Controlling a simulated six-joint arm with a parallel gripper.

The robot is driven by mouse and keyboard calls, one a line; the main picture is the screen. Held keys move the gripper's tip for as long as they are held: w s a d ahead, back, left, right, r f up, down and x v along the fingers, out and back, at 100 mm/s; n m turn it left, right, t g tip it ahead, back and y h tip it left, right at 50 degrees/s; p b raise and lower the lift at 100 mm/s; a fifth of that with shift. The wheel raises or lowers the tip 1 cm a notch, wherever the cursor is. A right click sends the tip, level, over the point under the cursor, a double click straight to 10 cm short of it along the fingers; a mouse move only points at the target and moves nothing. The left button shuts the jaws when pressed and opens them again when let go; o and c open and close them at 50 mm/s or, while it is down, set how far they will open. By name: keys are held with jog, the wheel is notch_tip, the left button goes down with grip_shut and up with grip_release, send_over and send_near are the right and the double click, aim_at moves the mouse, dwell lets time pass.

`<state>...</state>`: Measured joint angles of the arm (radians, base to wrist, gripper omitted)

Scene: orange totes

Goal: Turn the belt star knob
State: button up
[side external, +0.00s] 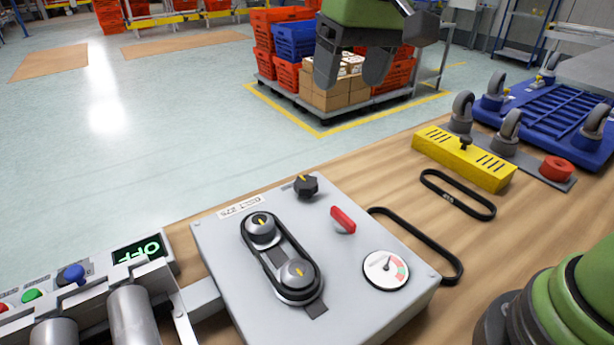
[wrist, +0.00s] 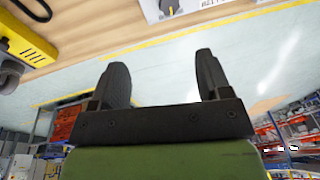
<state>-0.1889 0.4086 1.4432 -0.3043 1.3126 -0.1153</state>
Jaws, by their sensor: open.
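The black star knob (side external: 306,186) with a yellow mark stands at the back edge of the grey belt panel (side external: 225,255). In the wrist view a dark knob (wrist: 170,6) shows at the top edge, partly cut off, on the panel's corner. My gripper (side external: 352,75) is open and empty, in the air above and behind the panel. Its two dark fingers also show apart in the wrist view (wrist: 163,78). The gripper is clear of the knob and touches nothing.
The panel bears two belted pulleys (side external: 297,274), a red lever (side external: 343,219) and a gauge (side external: 386,268). Right of it lie loose black belts (side external: 458,195), a yellow block (side external: 463,158) and a blue wheeled dolly (side external: 550,112). A roller conveyor (side external: 130,315) stands left, its display reading OFF.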

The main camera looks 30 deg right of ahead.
jog(key=n+g+h, duration=0.1)
jog(key=g, duration=0.1)
send_near(307, 182)
notch_tip(307, 182, down, 9)
jog(key=shift+f, duration=0.1)
jog(key=c, duration=0.9)
